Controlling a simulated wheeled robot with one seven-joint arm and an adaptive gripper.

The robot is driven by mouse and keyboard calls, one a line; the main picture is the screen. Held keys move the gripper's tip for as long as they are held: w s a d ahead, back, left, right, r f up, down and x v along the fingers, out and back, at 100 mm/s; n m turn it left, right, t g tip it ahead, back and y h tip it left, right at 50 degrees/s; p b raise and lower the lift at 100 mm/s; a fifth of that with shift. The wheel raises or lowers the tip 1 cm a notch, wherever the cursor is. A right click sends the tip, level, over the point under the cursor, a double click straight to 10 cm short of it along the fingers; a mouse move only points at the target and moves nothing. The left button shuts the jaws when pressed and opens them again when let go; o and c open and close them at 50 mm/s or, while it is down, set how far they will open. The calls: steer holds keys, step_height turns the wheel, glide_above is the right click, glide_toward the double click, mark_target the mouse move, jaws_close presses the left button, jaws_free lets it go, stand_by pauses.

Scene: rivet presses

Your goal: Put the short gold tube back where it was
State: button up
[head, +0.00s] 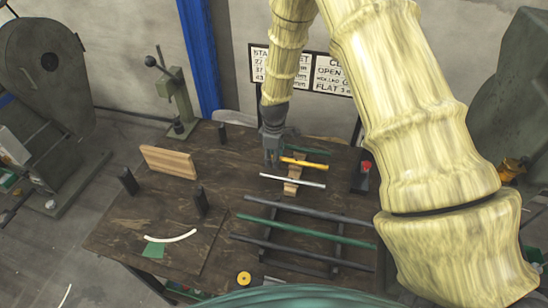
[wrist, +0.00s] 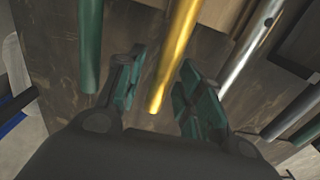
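The short gold tube (head: 305,163) lies across a light wooden block (head: 294,172) at the back of the dark table; it also shows in the wrist view (wrist: 174,52). My gripper (head: 273,158) is over the table at the tube's left end. In the wrist view its two green-padded fingers (wrist: 160,72) are open, with the gold tube's near end showing between them, apart from both pads. I cannot tell whether the tube lies at finger depth. A silver tube (head: 292,180) lies in front of the gold one, and a green tube (head: 308,149) behind it.
Longer dark bars and a green bar (head: 305,229) lie on a dark rack in front. A wooden board (head: 168,162) and dark posts stand at left. A black box with a red button (head: 364,172) is at right. A curved white strip (head: 171,238) lies front left.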

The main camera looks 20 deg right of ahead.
steer(key=shift+r, duration=0.2)
step_height(320, 180, up, 12)
steer(key=b, duration=0.3)
steer(key=shift+b, duration=0.3)
stand_by(0.5)
